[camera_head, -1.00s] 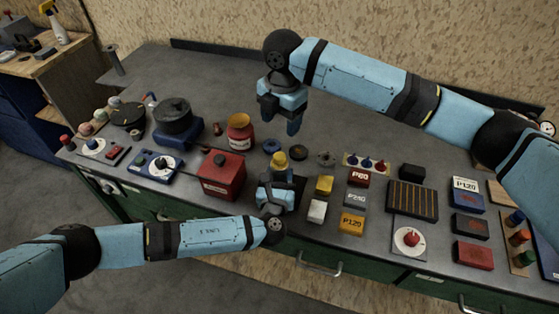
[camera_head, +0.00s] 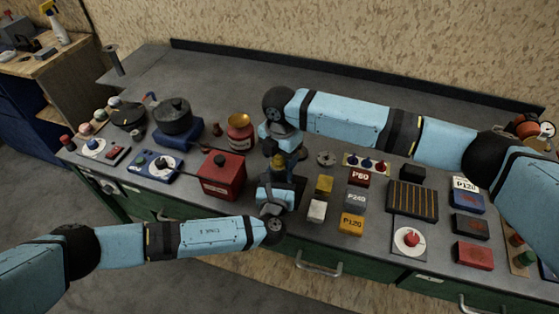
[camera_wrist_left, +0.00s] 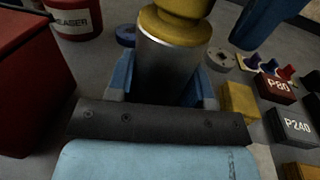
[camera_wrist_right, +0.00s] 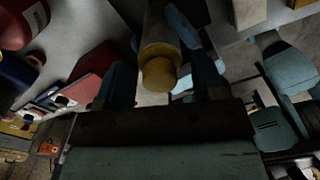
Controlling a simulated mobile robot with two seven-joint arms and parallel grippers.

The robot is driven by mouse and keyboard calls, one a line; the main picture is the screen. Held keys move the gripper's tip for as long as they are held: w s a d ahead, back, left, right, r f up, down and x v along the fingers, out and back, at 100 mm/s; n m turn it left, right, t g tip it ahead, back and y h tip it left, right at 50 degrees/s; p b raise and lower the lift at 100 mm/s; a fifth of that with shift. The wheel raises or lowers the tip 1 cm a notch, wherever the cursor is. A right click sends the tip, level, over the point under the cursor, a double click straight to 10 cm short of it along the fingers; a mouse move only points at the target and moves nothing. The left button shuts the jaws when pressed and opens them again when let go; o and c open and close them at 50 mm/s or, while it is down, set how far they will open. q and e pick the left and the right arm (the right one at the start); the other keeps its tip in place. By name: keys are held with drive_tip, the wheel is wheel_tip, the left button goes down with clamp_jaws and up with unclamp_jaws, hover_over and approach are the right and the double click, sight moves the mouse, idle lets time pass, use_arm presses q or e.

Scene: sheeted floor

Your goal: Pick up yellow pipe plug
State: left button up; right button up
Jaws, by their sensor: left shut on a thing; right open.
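The yellow pipe plug (camera_head: 279,161) sits on top of an upright metal cylinder. Both are large in the left wrist view, the plug (camera_wrist_left: 176,25) above the bare metal cylinder (camera_wrist_left: 165,68). My left gripper (camera_wrist_left: 165,88) is shut on the cylinder below the plug. My right gripper (camera_wrist_right: 162,82) is open above, its fingers on either side of the plug, whose yellow end (camera_wrist_right: 158,74) shows between them. In the head view the right gripper (camera_head: 284,155) partly hides the plug. I cannot tell whether its fingers touch it.
A red box (camera_head: 221,176) stands just left of the grippers, with a red and yellow pot (camera_head: 240,132) behind it. Yellow (camera_head: 324,184) and white (camera_head: 317,210) blocks and labelled sanding blocks lie close on the right. The back of the bench is clear.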

drive_tip(key=c, duration=1.1)
wheel_tip(320, 180, up, 10)
use_arm(q)
drive_tip(key=o, duration=1.2)
drive_tip(key=shift+s, duration=0.1)
drive_tip(key=s, duration=0.4)
drive_tip(key=s+a, duration=0.1)
drive_tip(key=s, duration=0.6)
drive_tip(key=shift+s+a, duration=0.3)
drive_tip(key=shift+s, duration=0.1)
